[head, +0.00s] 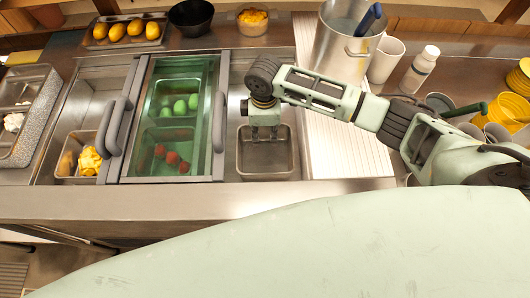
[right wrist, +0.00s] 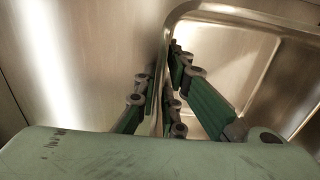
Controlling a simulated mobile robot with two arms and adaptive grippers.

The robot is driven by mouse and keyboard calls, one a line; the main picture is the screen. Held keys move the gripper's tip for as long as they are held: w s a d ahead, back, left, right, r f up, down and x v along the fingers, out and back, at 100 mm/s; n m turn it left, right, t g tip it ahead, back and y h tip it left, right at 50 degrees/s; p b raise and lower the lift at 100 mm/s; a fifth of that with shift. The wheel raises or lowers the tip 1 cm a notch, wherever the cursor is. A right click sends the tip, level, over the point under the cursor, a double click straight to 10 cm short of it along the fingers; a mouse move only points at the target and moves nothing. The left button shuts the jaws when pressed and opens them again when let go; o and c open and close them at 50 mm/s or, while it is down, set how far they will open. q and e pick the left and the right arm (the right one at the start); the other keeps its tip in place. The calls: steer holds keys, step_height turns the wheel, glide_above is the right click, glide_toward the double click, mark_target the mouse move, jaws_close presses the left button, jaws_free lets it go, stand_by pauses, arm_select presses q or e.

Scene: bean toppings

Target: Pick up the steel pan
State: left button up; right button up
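The steel pan (head: 266,168) is a small empty rectangular pan set in the counter well, right of the green-lit bins in the head view. It fills the right part of the right wrist view (right wrist: 262,62). My right gripper (head: 265,136) points down at the pan's far part. In the right wrist view its fingers (right wrist: 160,100) are spread on either side of the pan's rim, with one finger inside the pan and one outside. Gaps show between fingers and rim; the lower fingertips are partly hidden. My left gripper is not in view.
Left of the pan is a sliding-lid bin (head: 172,130) with green and red items. A ribbed white board (head: 345,150) lies to the right. A large steel pot (head: 340,45), cups and a bottle (head: 420,70) stand behind my right arm.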

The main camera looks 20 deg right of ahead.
steer(key=shift+f, duration=0.25)
jaws_close()
step_height(320, 180, up, 10)
steer(key=shift+r+b, duration=0.1)
steer(key=shift+b, duration=0.5)
step_height(320, 180, up, 11)
steer(key=p, duration=1.3)
steer(key=shift+r, duration=0.15)
